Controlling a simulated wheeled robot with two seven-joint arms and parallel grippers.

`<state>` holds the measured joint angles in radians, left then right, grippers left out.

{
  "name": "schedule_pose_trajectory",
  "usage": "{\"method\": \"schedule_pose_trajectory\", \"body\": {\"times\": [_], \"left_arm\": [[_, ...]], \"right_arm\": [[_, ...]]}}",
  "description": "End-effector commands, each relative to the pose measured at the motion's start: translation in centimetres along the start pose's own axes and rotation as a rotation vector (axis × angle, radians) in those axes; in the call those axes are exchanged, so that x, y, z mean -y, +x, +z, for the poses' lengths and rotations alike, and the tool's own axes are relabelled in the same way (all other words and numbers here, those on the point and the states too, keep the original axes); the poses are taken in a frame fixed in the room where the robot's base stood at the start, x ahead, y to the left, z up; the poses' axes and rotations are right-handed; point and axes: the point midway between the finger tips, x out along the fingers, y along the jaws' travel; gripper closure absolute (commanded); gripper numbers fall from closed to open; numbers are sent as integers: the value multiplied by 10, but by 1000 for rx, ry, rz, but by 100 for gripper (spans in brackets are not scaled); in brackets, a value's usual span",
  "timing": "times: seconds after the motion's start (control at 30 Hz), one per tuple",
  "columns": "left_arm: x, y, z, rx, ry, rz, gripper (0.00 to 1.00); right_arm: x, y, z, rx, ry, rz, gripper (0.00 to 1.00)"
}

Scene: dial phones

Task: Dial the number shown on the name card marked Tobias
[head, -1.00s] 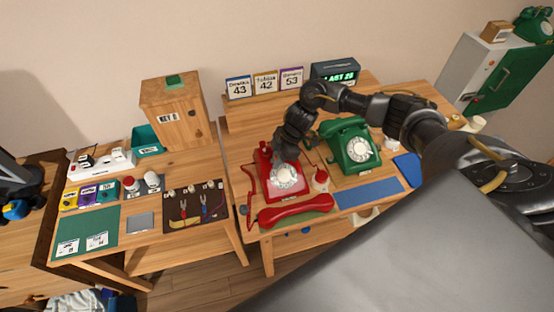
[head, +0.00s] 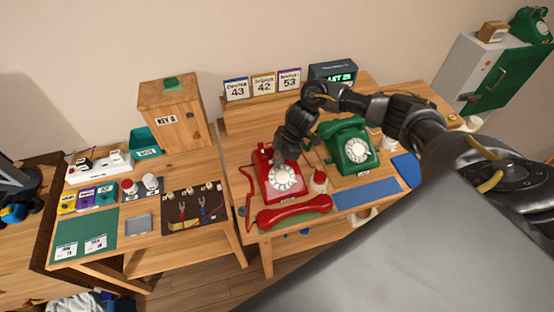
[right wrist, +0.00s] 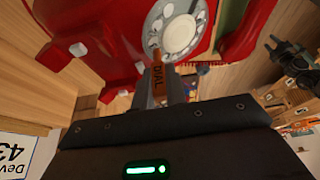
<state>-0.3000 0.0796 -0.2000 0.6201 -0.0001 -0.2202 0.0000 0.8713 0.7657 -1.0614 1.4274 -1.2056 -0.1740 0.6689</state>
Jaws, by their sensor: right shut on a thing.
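The card marked Tobias (head: 263,84) stands in the middle of three cards on the back shelf and shows 42. The red dial phone (head: 280,180) has its white dial (head: 285,178) facing up; the dial also shows in the right wrist view (right wrist: 180,30). Its red handset (head: 294,212) lies off the hook in front. My right gripper (head: 284,154) is over the dial's far side, shut on an orange-brown stick (right wrist: 157,68) lettered DIAL. The stick's tip is at the dial's edge; I cannot tell if it touches. A dark mechanical shape (right wrist: 290,60) may be my left gripper.
A green dial phone (head: 350,147) stands to the right. A blue mat (head: 367,193) lies in front. A side table with a wooden key box (head: 173,115) is left.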

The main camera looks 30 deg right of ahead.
Motion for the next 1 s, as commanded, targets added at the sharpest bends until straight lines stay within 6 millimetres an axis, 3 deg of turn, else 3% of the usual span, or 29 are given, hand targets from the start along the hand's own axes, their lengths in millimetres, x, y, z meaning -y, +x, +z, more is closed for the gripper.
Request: {"method": "schedule_pose_trajectory", "body": {"times": [1.0], "left_arm": [[0,-7,-1,0,0,0,49]], "right_arm": [[4,-7,20,1,1,-1,100]]}}
